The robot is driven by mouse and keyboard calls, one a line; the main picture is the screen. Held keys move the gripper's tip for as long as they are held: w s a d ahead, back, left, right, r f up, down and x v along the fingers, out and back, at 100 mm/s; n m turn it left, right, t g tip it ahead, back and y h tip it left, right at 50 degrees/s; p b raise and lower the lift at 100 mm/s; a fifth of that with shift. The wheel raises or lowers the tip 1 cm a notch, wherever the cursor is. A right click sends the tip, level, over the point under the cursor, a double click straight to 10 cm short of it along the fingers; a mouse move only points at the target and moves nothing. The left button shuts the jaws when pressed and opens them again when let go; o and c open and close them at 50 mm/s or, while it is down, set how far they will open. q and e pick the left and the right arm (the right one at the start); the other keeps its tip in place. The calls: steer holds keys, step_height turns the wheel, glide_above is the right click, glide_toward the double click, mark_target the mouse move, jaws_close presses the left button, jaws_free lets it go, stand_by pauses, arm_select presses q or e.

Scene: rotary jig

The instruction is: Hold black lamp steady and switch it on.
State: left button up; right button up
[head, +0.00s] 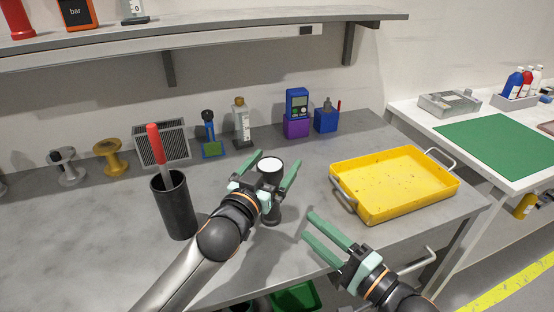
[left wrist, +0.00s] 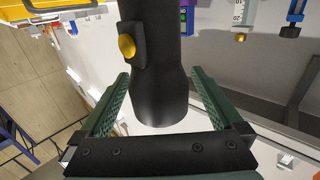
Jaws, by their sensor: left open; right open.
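The black lamp (head: 270,166) stands upright on the grey workbench, its pale round top facing up in the head view. My left gripper (head: 272,171) is open, with one green finger on each side of the lamp. In the left wrist view the lamp's black body (left wrist: 160,85) lies between the open fingers (left wrist: 160,100), with a visible gap on at least the right side. A yellow round button (left wrist: 127,47) sits on a block on the lamp's side. My right gripper (head: 325,237) is open and empty near the bench's front edge, right of and below the lamp.
A yellow tray (head: 400,212) stands to the right on the bench. A black cup (head: 175,208) with a red-handled tool stands left of my left arm. A shelf (head: 200,40) runs above.

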arm_select(q)
steer(key=shift+x, duration=0.85)
steer(key=c, duration=1.4)
steer(key=shift+c, duration=0.6)
arm_select(e)
steer(key=shift+c, duration=0.2)
jaws_close()
steer(key=shift+r, duration=0.1)
